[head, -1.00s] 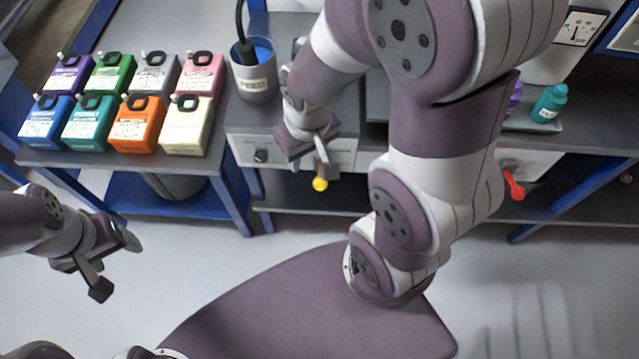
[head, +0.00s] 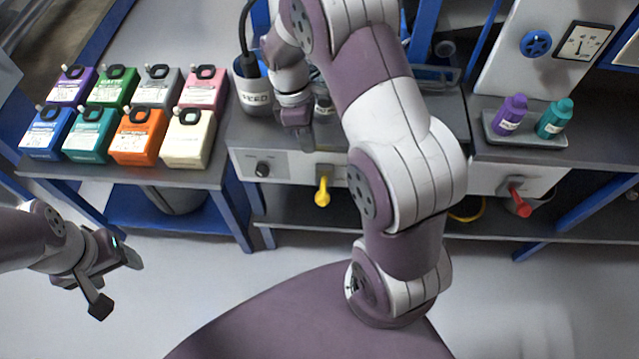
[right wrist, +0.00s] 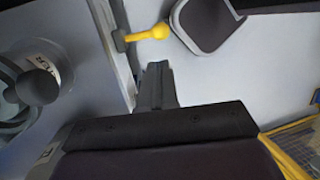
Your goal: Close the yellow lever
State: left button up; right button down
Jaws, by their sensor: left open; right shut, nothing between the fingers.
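The yellow lever (head: 322,190) hangs down from the front of the grey cabinet, below and right of a black knob. In the right wrist view the yellow lever (right wrist: 148,33) shows near the top, with its rounded end toward the right. My right gripper (head: 303,142) is shut and empty, above and slightly left of the lever, at the cabinet's front top edge. Its closed fingers (right wrist: 156,84) are apart from the lever in the wrist view. My left gripper (head: 118,285) is open and empty over the floor at the left.
Several coloured containers (head: 135,138) stand on the left bench. A grey FEED cup (head: 255,92) stands on the cabinet. A red lever (head: 519,199) is on the panel farther right, below a tray with purple and teal bottles (head: 510,115). Open floor lies in front.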

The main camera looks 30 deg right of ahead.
jog(key=shift+f, duration=0.1)
jog(key=b, duration=0.2)
send_near(321, 193)
jog(key=x, duration=0.7)
jog(key=shift+s, duration=0.1)
